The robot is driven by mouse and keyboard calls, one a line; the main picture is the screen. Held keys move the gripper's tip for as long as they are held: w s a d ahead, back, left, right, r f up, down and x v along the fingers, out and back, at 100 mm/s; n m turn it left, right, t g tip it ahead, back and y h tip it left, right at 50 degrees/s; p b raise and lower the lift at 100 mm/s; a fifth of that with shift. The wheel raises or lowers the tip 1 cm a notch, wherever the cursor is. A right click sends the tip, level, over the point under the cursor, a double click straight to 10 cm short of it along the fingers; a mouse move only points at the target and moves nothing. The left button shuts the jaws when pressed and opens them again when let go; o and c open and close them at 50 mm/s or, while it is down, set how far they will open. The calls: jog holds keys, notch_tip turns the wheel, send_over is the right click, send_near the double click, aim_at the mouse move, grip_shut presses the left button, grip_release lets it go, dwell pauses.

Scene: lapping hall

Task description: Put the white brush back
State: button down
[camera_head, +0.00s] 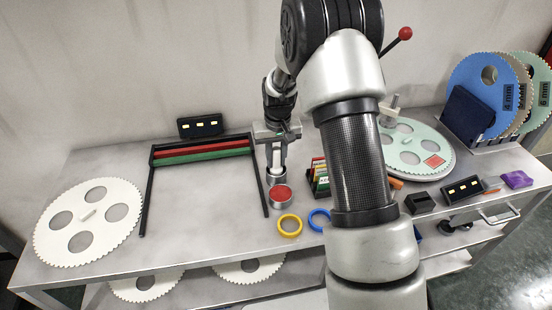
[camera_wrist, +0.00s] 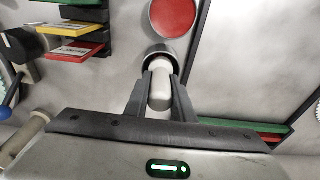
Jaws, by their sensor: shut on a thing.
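My gripper (camera_head: 277,140) points down at the middle of the table and is shut on the white brush (camera_head: 277,160). In the wrist view the two fingers (camera_wrist: 160,92) close on the brush's pale, rounded handle (camera_wrist: 161,72). The brush looks upright. Its lower end is at the mouth of a small metal cup (camera_head: 276,179), which also shows in the wrist view (camera_wrist: 149,53). The bristles are hidden, and I cannot tell how deep the brush sits in the cup.
A red-topped tin (camera_head: 280,195) stands just in front of the cup. A black frame with red and green bars (camera_head: 203,151) lies to the left. A rack of coloured plates (camera_head: 319,177) is close on the right. Yellow (camera_head: 290,225) and blue rings lie in front.

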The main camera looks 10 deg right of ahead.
jog(key=shift+f, duration=0.15)
jog(key=c, duration=1.5)
grip_release()
